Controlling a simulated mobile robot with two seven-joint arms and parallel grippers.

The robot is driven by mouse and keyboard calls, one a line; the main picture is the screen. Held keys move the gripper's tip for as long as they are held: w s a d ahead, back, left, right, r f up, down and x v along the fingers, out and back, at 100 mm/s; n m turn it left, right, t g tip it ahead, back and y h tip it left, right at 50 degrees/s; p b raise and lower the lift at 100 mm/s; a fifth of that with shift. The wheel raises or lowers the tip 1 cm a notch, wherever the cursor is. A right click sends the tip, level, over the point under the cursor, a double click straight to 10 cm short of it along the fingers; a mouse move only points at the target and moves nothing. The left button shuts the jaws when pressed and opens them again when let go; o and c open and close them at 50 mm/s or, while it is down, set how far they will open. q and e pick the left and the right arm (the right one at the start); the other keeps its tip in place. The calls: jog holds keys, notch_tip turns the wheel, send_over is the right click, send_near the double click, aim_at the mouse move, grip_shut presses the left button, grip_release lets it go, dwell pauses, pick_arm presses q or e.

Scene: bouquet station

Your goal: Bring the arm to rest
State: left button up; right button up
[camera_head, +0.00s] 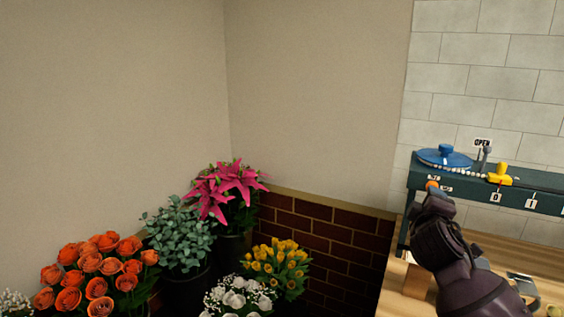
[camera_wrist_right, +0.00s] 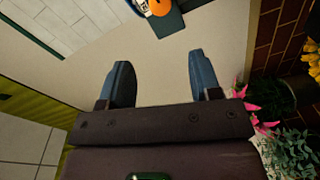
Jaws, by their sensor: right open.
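My right arm, dark purple, comes in from the lower right in the head view, in front of the left end of a dark green shelf (camera_head: 530,185). Its fingers cannot be made out there. In the right wrist view my right gripper (camera_wrist_right: 162,72) is open, with two blue-grey fingers well apart and nothing between them. An orange round part (camera_wrist_right: 161,7) shows beyond the fingertips at the top edge. My left gripper is in neither view.
A blue lid-like disc (camera_head: 443,158) and a yellow piece (camera_head: 500,176) are on the shelf above a wooden counter (camera_head: 490,247). Orange flowers (camera_head: 98,264), pink lilies (camera_head: 225,187), yellow flowers (camera_head: 276,266) and white flowers (camera_head: 235,298) stand at left. Plain wall fills the upper middle.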

jog(key=s+a+f+m+t+y, duration=0.1)
jog(key=s+a+f+y, duration=0.1)
jog(key=a+f+y, duration=0.3)
jog(key=s+a+f+m+y, duration=0.2)
jog(key=s+a+f+y, duration=0.15)
jog(key=f, duration=0.45)
jog(key=s+a+f+m+g, duration=0.1)
jog(key=s+f+m+g, duration=0.3)
jog(key=s+f, duration=1.9)
jog(key=shift+s+f+m+g, duration=0.15)
jog(key=shift+s+m+g, duration=0.25)
jog(key=shift+s+m, duration=0.35)
jog(key=shift+a+h, duration=0.1)
jog(key=shift+h, duration=0.15)
